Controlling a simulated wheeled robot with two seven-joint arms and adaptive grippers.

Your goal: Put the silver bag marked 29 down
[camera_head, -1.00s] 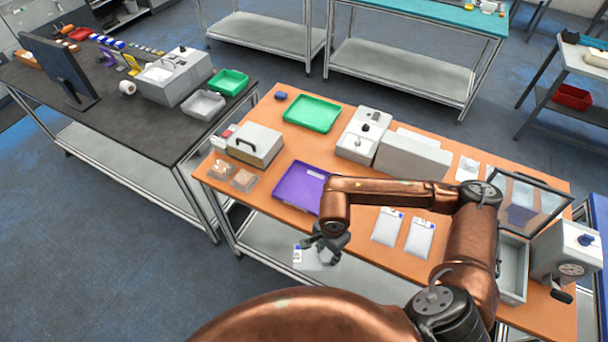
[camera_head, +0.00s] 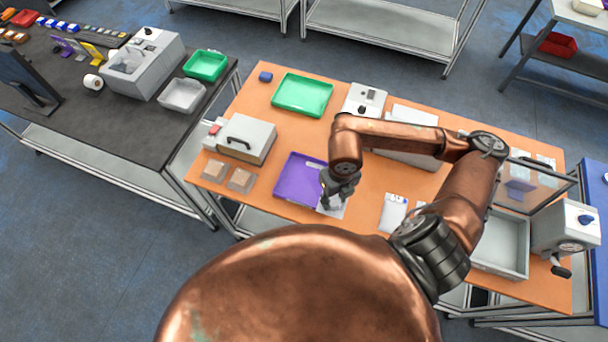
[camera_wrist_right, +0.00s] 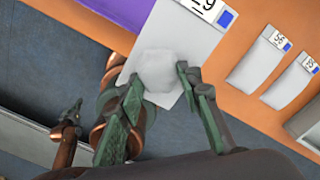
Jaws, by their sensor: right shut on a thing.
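My right gripper (camera_head: 333,192) is shut on the silver bag (camera_head: 334,209), at the orange table's front edge, just right of the purple tray (camera_head: 296,176). In the right wrist view the bag (camera_wrist_right: 182,45) sits between the fingers (camera_wrist_right: 158,76); its far end overlaps the table and its near end shows against the floor. Its label (camera_wrist_right: 210,10) is cut off by the frame, with only a 9 readable. I cannot tell whether the bag touches the table. What looks like my left gripper (camera_wrist_right: 70,122) shows at the wrist view's lower left, its jaws unclear.
Two similar bags marked 56 (camera_wrist_right: 262,58) and 15 (camera_wrist_right: 292,84) lie to the right on the orange table (camera_head: 372,186). An open-lidded bin (camera_head: 500,243) is at right.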

